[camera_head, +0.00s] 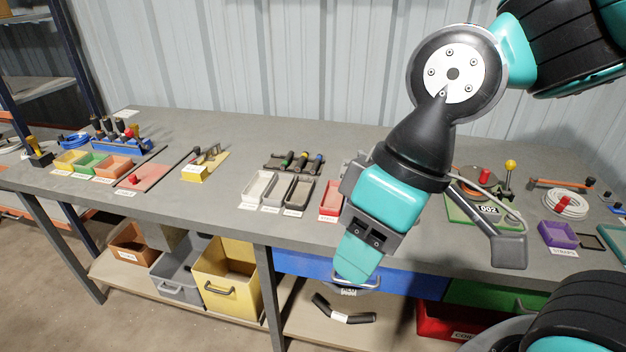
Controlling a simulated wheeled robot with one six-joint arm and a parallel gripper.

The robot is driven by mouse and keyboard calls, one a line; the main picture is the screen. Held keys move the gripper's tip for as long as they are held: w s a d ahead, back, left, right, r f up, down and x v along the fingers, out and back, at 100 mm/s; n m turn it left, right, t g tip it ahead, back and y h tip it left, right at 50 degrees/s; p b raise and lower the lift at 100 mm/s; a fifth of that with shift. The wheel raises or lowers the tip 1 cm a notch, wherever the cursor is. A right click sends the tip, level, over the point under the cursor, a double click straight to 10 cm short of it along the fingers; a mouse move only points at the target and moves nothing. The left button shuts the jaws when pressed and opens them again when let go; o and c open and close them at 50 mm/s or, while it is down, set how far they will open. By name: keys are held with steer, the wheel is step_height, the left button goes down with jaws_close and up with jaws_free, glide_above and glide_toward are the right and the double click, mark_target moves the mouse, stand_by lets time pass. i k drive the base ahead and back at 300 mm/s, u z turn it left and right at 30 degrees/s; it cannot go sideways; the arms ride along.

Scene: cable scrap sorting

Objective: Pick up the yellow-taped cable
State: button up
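I cannot pick out a cable with yellow tape for certain in the head view. A short, bent black piece (343,316) with a pale band at its middle lies on the lower shelf under the bench; the band looks white rather than yellow. My gripper (352,275) points down at the front edge of the bench, in front of the blue drawer and above the black piece in the picture. It is seen from behind, and its fingertips are not clear, so its opening is hidden. My arm covers part of the bench top.
The grey bench (150,205) carries small trays, tools and a green board (465,211). Below are a yellow bin (228,285), a grey bin (178,272), a blue drawer (305,264) and a red bin (440,322). A bench leg (268,300) stands left of the black piece.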

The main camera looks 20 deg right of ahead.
mark_target(300, 162)
steer(key=z, duration=0.05)
steer(key=k, duration=0.55)
steer(key=u, duration=0.95)
steer(key=i, duration=0.7)
steer(key=u, duration=0.45)
steer(key=i, duration=0.7)
steer(key=z, duration=0.5)
steer(key=i, duration=0.55)
steer(key=z, duration=1)
steer(key=i, duration=0.4)
steer(key=z, duration=0.45)
